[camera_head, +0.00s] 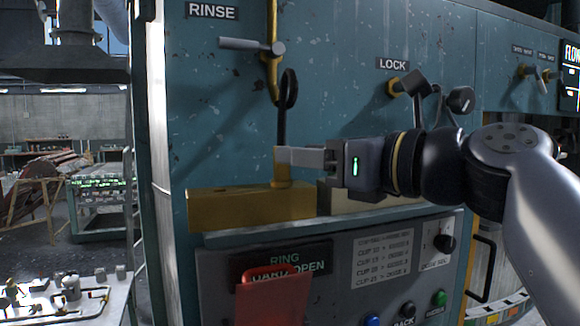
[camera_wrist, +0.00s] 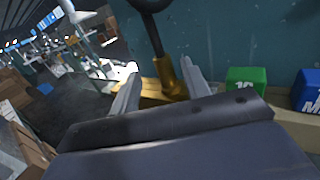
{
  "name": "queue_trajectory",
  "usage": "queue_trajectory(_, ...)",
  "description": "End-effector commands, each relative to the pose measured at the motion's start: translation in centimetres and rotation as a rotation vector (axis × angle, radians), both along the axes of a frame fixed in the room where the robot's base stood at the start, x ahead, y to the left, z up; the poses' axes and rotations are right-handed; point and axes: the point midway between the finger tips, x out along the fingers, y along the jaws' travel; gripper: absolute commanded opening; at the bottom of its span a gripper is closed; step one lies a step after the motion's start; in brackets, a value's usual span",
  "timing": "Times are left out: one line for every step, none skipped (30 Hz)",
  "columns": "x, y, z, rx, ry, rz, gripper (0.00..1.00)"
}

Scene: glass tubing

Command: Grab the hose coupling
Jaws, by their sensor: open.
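The hose coupling (camera_head: 281,182) is a brass-coloured fitting at the lower end of a black hose (camera_head: 282,122), standing at the yellow block (camera_head: 235,208). The coupling also shows in the wrist view (camera_wrist: 167,72), between my two fingers and closer to the right one. My gripper (camera_head: 284,156) reaches in from the right at the height of the coupling's top, and its fingers cover part of it in the head view. In the wrist view my gripper (camera_wrist: 160,75) is open, with a finger on each side. I cannot tell whether either finger touches the coupling.
A green block (camera_wrist: 246,80) and a blue block (camera_wrist: 308,90) stand to the right along the ledge. A RINSE lever (camera_head: 250,46) is above, and a LOCK valve (camera_head: 405,85) is at upper right. A red cover (camera_head: 272,295) is below, over a panel with buttons.

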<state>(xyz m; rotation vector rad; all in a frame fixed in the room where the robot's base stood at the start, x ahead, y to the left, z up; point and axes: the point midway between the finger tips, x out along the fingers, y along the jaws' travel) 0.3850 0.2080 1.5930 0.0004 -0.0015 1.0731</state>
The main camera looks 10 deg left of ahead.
Motion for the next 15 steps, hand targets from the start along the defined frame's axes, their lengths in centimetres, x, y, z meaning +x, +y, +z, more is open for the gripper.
queue_trajectory(0.2,0.4,0.0,0.000,0.002,0.003,0.44)
queue_trajectory(0.4,0.7,0.0,-0.001,0.003,0.004,0.44)
queue_trajectory(0.7,1.1,-0.1,-0.001,0.004,0.004,0.44)
queue_trajectory(0.9,1.4,-0.2,-0.001,0.004,0.005,0.44)
queue_trajectory(1.2,1.8,-0.2,-0.002,0.005,0.005,0.44)
queue_trajectory(1.5,2.3,-0.3,-0.001,0.004,0.005,0.44)
queue_trajectory(1.7,2.6,-0.3,-0.002,0.003,0.005,0.44)
queue_trajectory(1.9,3.0,-0.3,-0.002,0.003,0.004,0.44)
queue_trajectory(2.1,3.4,-0.3,-0.001,0.003,0.005,0.44)
queue_trajectory(2.3,3.6,-0.3,-0.001,0.002,0.004,0.44)
queue_trajectory(2.4,3.8,-0.4,0.000,0.001,0.003,0.44)
queue_trajectory(2.5,4.0,-0.4,-0.002,0.001,0.003,0.44)
queue_trajectory(2.5,4.2,-0.4,-0.002,0.001,0.002,0.44)
queue_trajectory(2.6,4.2,-0.5,-0.002,0.001,0.002,0.44)
queue_trajectory(2.7,4.3,-0.5,-0.002,0.001,0.001,0.44)
